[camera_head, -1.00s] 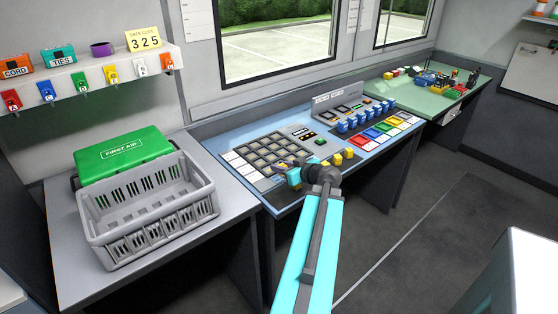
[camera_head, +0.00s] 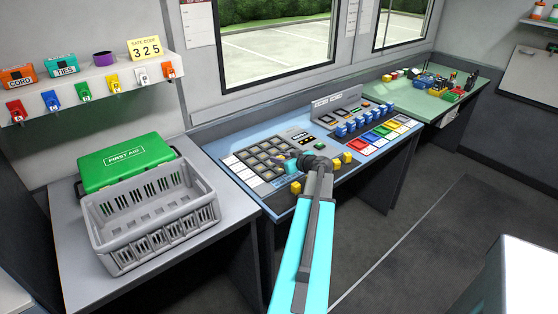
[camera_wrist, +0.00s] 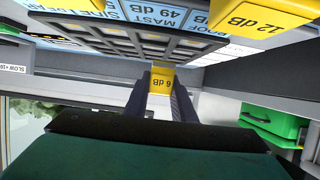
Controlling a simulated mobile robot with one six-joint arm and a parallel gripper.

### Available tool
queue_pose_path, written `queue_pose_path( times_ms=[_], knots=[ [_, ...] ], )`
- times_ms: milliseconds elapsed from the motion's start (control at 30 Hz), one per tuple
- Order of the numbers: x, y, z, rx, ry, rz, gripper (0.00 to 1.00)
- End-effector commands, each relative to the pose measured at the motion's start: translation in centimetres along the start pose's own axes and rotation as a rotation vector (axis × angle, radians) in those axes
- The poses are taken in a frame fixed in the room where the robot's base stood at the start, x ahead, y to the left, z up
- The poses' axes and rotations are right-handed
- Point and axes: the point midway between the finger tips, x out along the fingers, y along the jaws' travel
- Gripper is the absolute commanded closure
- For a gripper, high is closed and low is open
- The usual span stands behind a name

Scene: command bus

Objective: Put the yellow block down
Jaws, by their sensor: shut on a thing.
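The yellow block marked 6 dB (camera_wrist: 161,82) is between the two dark fingers of my gripper (camera_wrist: 160,92) in the wrist view, and they are shut on it. In the head view my gripper (camera_head: 289,164) is over the dark grid panel (camera_head: 262,158) of the blue console; I cannot make out the held block clearly there. In the wrist view another yellow block, marked 12 dB (camera_wrist: 262,20), is at the upper right. In the head view a yellow block (camera_head: 296,187) stands at the console's front edge and another yellow block (camera_head: 336,163) is right of my gripper.
A green desk (camera_head: 458,83) with small items is at the far right.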

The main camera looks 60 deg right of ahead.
Motion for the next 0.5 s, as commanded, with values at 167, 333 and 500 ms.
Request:
queue_pose_path(
  times_ms=[167, 333, 500],
  knots=[
    [1.4, 1.0, -0.5, 0.001, 0.000, -0.002, 0.99],
    [1.8, 1.3, -0.5, 0.001, 0.000, -0.001, 0.99],
    [1.8, 1.2, -0.5, 0.001, 0.000, -0.001, 0.99]
  ],
)
